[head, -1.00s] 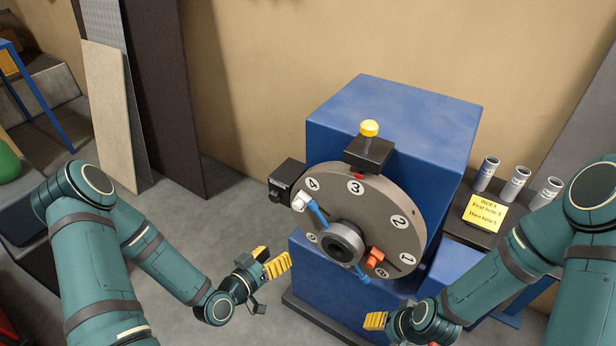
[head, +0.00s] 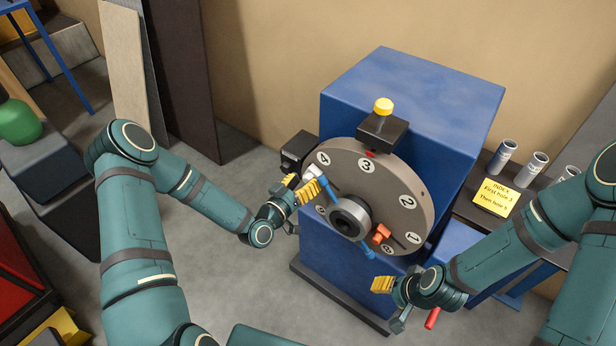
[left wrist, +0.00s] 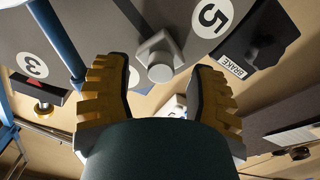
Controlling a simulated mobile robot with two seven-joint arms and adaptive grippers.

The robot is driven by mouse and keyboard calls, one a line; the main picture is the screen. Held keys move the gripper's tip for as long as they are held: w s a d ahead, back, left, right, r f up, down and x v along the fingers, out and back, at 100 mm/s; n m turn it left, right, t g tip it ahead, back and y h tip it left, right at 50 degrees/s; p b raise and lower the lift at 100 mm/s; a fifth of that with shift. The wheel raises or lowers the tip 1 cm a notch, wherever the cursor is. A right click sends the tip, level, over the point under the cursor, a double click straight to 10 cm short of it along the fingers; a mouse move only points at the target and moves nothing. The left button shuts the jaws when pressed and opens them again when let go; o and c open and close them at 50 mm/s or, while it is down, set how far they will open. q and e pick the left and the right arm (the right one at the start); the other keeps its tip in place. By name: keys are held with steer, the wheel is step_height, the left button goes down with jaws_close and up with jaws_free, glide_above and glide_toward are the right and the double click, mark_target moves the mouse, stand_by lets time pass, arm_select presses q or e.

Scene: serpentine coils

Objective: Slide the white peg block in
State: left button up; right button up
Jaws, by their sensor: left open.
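The white peg block (left wrist: 158,48) is a pale block with a round peg end, at the face of the grey numbered disc (head: 398,185). It lies between the two yellow fingers of my left gripper (left wrist: 160,78), with gaps on both sides. In the head view my left gripper (head: 303,187) is open at the disc's left side and mostly hides the block. A blue bar (head: 326,181) runs from there to the dark hub (head: 349,217). An orange block (head: 381,233) sits at the lower right. My right gripper (head: 390,300) is low at the right, its jaw opening unclear.
The disc is mounted on a blue housing (head: 410,95). A black block with a yellow knob (head: 383,106) sits at its top. A black brake box (head: 299,150) is left. A side shelf holds grey cylinders (head: 502,158) and a yellow index note (head: 495,196).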

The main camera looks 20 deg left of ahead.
arm_select(q)
steer(key=shift+x, duration=1.05)
steer(key=shift+s, duration=0.1)
steer(key=shift+r, duration=0.1)
jaws_close()
